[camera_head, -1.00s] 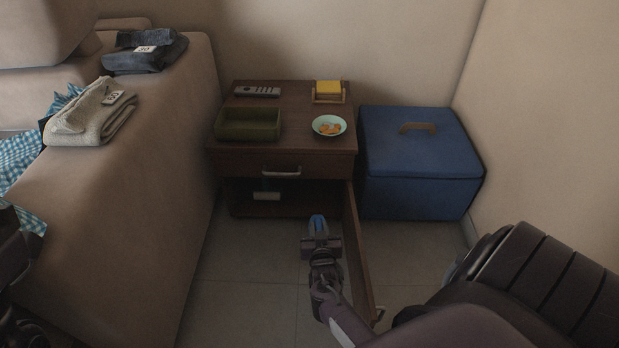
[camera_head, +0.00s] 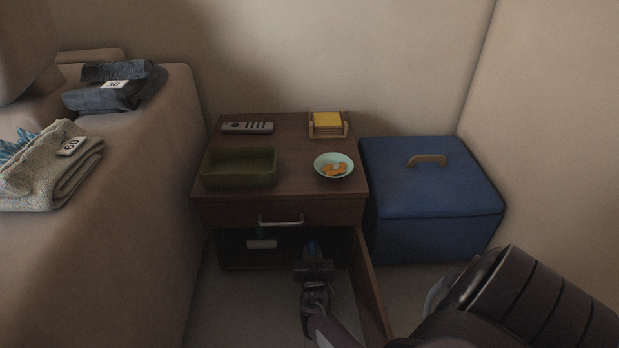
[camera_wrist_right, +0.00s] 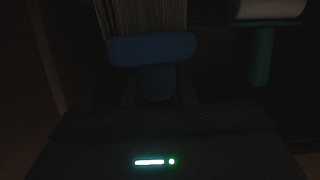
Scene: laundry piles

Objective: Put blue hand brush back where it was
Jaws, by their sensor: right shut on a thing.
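The blue hand brush (camera_wrist_right: 152,50) is in my right gripper, and its bristles point away from the wrist in the dark right wrist view. In the head view only a small blue part of the brush (camera_head: 311,249) shows past the fingers. My right gripper (camera_head: 313,262) is shut on it at the open lower compartment of the brown nightstand (camera_head: 285,213). The nightstand's door (camera_head: 372,290) stands open to the right of my arm. I cannot tell whether the brush touches the compartment floor. My left gripper is not in view.
A white and green item (camera_head: 262,243) lies in the compartment, left of my gripper; it also shows in the wrist view (camera_wrist_right: 262,45). A green tray (camera_head: 240,168), remote (camera_head: 247,128) and bowl (camera_head: 334,166) stand on top. A blue box (camera_head: 432,200) stands right.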

